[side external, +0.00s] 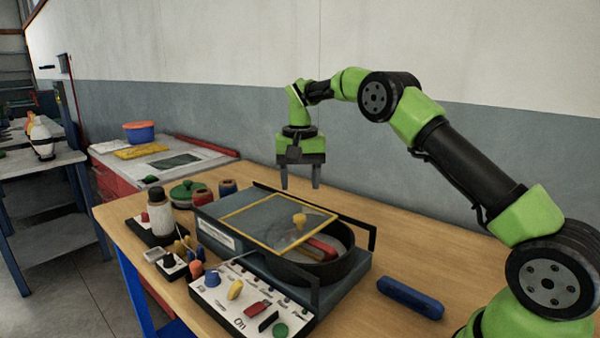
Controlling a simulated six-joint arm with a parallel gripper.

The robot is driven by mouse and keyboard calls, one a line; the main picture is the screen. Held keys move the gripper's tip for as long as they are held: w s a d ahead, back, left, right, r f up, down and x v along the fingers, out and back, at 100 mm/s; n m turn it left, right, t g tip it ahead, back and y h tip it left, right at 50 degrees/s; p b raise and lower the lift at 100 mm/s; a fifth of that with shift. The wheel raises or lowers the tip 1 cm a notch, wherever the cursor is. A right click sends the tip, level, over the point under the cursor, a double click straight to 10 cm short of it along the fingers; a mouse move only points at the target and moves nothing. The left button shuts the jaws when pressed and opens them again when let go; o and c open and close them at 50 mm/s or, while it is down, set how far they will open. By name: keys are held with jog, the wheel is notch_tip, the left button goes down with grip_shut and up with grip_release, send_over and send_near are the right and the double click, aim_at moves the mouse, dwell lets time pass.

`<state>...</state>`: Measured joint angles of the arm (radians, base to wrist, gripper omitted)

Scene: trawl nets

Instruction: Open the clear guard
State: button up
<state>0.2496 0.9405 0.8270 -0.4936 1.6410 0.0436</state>
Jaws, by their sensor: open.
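The clear guard (262,222) is a see-through panel with a yellow frame. It lies nearly flat over a grey-blue machine (215,238) on the wooden table. A yellow knob (299,219) shows at the panel's right part; whether it is fixed to the panel I cannot tell. Under the guard is a round dark basin (338,262) with a red piece (318,250) in it. My gripper (300,186) is open and empty, pointing down. It appears above the guard's far edge, apart from it; its exact depth is unclear.
A white control panel (225,300) with coloured knobs and switches stands in front of the machine. Black rails (372,236) rise at its sides. A blue bar (410,298) lies at right. Bottles and jars (160,212) crowd the left. The table's right side is mostly free.

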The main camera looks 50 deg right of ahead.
aim_at(299, 216)
notch_tip(299, 216, up, 2)
jog(key=shift+s, duration=0.1)
dwell(0.4)
jog(key=s+a+n+t+h, duration=0.2)
jog(key=s+n+t, duration=0.2)
jog(key=shift+n, duration=0.3)
jog(key=x, duration=1)
jog(key=shift+w+f, duration=0.15)
jog(key=shift+f, duration=0.15)
jog(key=shift+w, duration=0.1)
grip_shut()
